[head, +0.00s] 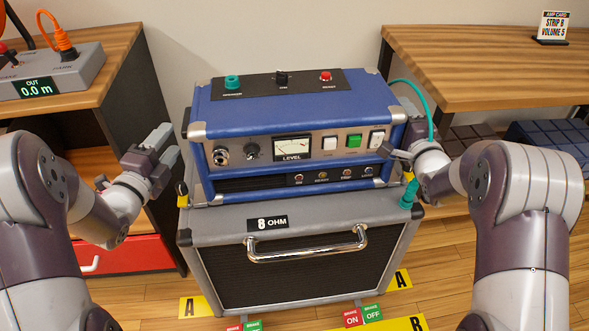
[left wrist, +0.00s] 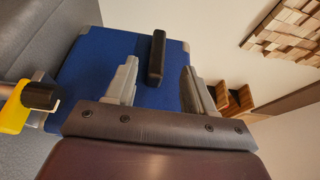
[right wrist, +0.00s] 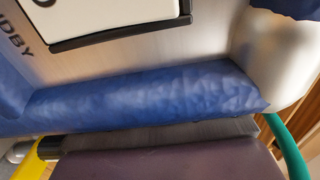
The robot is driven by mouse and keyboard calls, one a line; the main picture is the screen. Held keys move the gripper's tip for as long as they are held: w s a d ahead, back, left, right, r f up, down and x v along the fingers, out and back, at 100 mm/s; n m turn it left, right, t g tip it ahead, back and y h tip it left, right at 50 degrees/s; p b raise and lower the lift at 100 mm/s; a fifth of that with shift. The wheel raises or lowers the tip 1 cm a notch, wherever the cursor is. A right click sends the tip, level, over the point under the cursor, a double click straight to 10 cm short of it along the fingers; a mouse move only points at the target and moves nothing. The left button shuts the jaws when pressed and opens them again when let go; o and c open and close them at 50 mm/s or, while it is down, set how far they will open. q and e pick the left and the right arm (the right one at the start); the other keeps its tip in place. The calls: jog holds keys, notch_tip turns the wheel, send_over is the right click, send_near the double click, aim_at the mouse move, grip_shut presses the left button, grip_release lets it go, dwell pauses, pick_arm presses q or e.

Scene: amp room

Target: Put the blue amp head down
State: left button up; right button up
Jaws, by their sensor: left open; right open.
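The blue amp head (head: 294,113) sits upright on top of the grey 8 OHM speaker cabinet (head: 215,225), its front panel facing me. My left gripper (head: 160,160) is open, apart from the amp head's left side. In the left wrist view, the black side handle (left wrist: 157,57) shows between the two open fingers (left wrist: 160,85) against the blue side (left wrist: 95,70). My right gripper (head: 398,158) is open at the amp head's right front corner. The right wrist view shows the panel and blue edge (right wrist: 150,97) very close; whether the fingers touch is unclear.
Yellow-and-black posts (head: 183,194) stand at the cabinet's top corners. A teal cable (head: 428,105) loops at the amp head's right. Wooden benches flank the cabinet, the left one (head: 105,45) holding a grey meter box (head: 55,75). Marked floor plates (head: 353,317) lie in front.

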jog(key=s, duration=0.4)
jog(key=s+d, duration=0.1)
jog(key=s, duration=0.7)
jog(key=shift+d, duration=0.15)
pick_arm(q)
jog(key=v, duration=0.3)
jog(key=shift+s+a, duration=0.1)
jog(key=shift+s, duration=0.15)
